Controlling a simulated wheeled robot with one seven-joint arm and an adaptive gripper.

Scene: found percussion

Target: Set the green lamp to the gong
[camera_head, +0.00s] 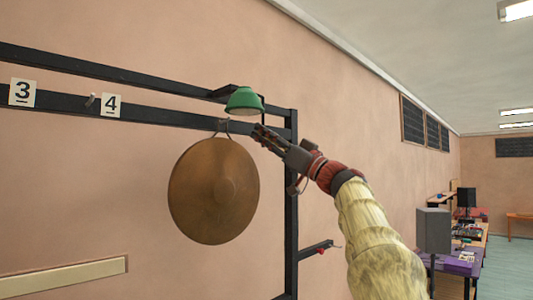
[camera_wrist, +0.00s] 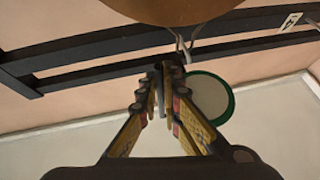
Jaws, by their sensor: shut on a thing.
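The green lamp (camera_head: 245,101) is a small green shade near the rail's right end, above the gong, with its opening facing down. In the wrist view its pale round opening with a green rim (camera_wrist: 209,97) shows beside my fingertips, partly behind a finger. The round bronze gong (camera_head: 214,190) hangs from the lower rail; its edge shows at the top of the wrist view (camera_wrist: 170,8). My gripper (camera_head: 262,133) is right of the gong's top and just below the lamp. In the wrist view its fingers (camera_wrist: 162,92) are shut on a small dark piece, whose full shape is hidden.
Black rails (camera_head: 160,111) run along the wall to a black upright post (camera_head: 291,200) beside my arm. A short peg arm (camera_head: 315,249) sticks out lower on the post. Number cards 3 (camera_head: 22,92) and 4 (camera_head: 110,105) are on the rail. Tables with gear stand at right.

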